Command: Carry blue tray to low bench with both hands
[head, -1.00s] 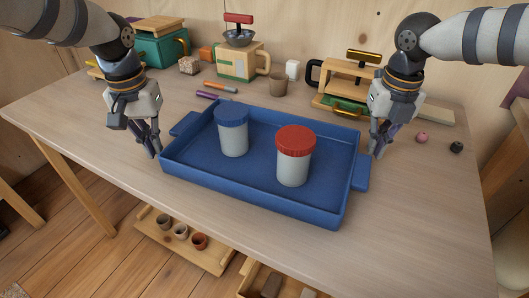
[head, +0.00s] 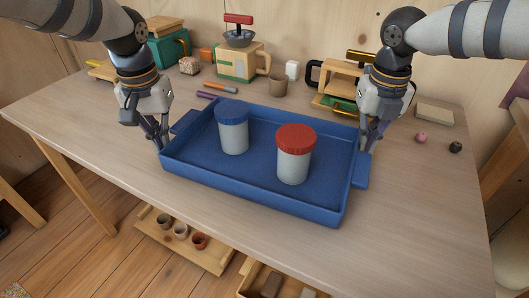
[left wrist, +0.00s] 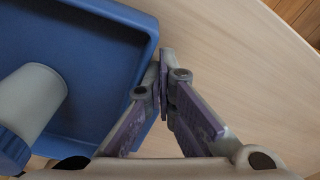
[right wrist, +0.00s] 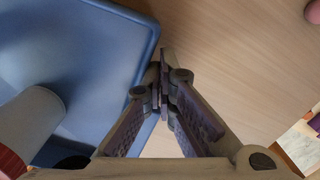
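The blue tray (head: 255,197) rests on the wooden table with a blue-lidded white jar (head: 233,134) and a red-lidded white jar (head: 294,162) standing upright in it. My left gripper (head: 164,142) is beside the tray's left wall, fingertips together; in the left wrist view the fingertips (left wrist: 163,75) are at the tray's outer edge. My right gripper (head: 366,147) is beside the right wall, and its fingertips (right wrist: 161,78) are also together there in the right wrist view. Contact with the walls is hard to tell. The low bench cannot be clearly identified.
A coffee grinder (head: 238,62), brown cup (head: 278,86) and wooden press (head: 350,79) stand at the back. Markers lie behind the tray. A wooden tray with small cups (head: 208,259) sits below the table's front edge. The table's front left is clear.

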